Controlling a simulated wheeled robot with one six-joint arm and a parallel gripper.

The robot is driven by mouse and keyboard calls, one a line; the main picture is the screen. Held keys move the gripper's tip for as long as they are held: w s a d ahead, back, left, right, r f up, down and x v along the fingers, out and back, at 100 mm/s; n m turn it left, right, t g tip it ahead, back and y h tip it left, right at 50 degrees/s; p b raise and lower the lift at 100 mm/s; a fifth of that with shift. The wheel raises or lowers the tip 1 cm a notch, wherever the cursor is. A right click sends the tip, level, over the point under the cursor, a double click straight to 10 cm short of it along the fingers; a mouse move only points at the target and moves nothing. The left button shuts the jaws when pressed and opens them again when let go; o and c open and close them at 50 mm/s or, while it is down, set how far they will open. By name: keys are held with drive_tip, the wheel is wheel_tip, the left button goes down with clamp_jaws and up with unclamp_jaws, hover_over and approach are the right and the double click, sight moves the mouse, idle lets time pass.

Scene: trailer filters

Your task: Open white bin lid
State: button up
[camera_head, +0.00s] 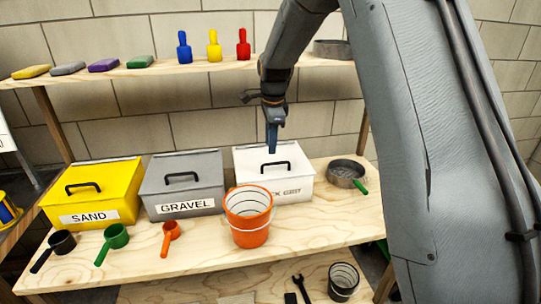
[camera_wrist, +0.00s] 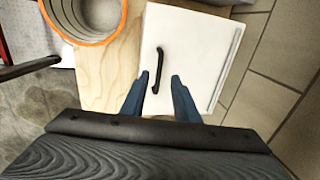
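The white bin (camera_head: 296,188) stands at the right of the row of bins on the wooden bench, with its lid (camera_head: 257,160) closed. A black handle (camera_head: 275,167) is on the lid. The lid (camera_wrist: 193,45) and its handle (camera_wrist: 158,70) also show in the wrist view. My gripper (camera_head: 272,148) points down over the white lid. In the wrist view, the fingers of my gripper (camera_wrist: 158,80) are spread apart with the handle between them in the picture. I see no contact; the exact height above the handle is hard to tell.
An orange bucket (camera_head: 248,232) stands in front of the white bin, partly hiding its label. A grey bin (camera_head: 180,207) and a yellow bin (camera_head: 122,206) stand to the left. A round pan (camera_head: 344,174) lies to the right. A shelf (camera_head: 160,71) with bottles runs behind.

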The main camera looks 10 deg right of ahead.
drive_tip(key=p, duration=0.2)
hover_over(270, 174)
wheel_tip(270, 174, down, 7)
drive_tip(key=shift+w+f, duration=0.1)
drive_tip(key=shift+w, duration=0.05)
drive_tip(key=shift+c, duration=0.4)
clamp_jaws()
